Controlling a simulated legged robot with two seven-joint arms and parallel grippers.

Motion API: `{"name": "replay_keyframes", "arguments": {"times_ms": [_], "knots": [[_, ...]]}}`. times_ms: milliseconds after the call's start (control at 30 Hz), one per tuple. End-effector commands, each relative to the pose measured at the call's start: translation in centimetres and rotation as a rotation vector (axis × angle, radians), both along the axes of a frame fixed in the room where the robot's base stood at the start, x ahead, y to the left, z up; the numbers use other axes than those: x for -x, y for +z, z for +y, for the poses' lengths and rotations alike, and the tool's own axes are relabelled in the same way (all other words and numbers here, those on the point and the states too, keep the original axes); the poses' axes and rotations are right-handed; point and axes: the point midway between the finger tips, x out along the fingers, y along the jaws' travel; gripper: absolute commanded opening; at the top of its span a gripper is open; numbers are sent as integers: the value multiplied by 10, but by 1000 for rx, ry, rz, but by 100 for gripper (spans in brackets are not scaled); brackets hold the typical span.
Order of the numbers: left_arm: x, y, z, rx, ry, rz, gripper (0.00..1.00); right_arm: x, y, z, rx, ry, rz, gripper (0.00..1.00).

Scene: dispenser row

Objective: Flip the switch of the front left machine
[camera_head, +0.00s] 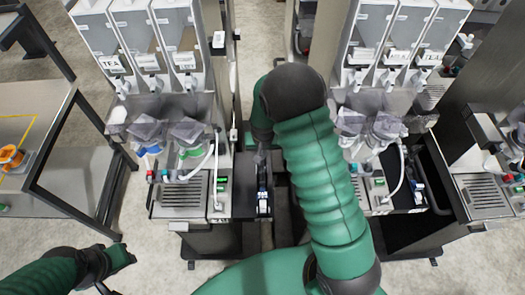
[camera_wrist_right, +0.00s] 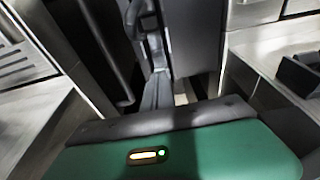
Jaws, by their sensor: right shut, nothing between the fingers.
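The front left machine (camera_head: 182,120) is a grey dispenser with several tall clear-fronted containers, one labelled TEA, above a drip tray (camera_head: 180,194). On its right front panel sit small green-lit parts (camera_head: 221,181); I cannot make out which is the switch or its position.
A similar dispenser (camera_head: 385,110) stands to the right, beyond my right arm. A metal-framed table (camera_head: 75,165) stands at left, with an orange item (camera_head: 11,157) on it. A dark floor gap runs between the two machines. Open floor lies at lower left.

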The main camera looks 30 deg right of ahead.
Motion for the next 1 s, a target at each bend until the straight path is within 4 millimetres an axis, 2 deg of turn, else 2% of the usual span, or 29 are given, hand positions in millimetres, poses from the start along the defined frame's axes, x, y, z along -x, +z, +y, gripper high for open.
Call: {"name": "replay_keyframes", "arguments": {"times_ms": [133, 400, 533, 600, 1000], "knots": [[0, 2, 0, 0, 0, 0, 36, 1, -7, 2, 0, 0, 0, 0], [0, 1, 0, 0, 0, 0, 36, 1, -8, 1, -1, 0, -1, 0], [0, -10, 0, 0, 0, 0, 36, 3, -21, 3, -1, 0, 1, 0], [0, -5, 0, 0, 0, 1, 36, 3, -15, 2, 0, -1, -1, 0], [0, -1, 0, 0, 0, 0, 36, -5, -10, -2, 0, -2, -2, 0]]}}
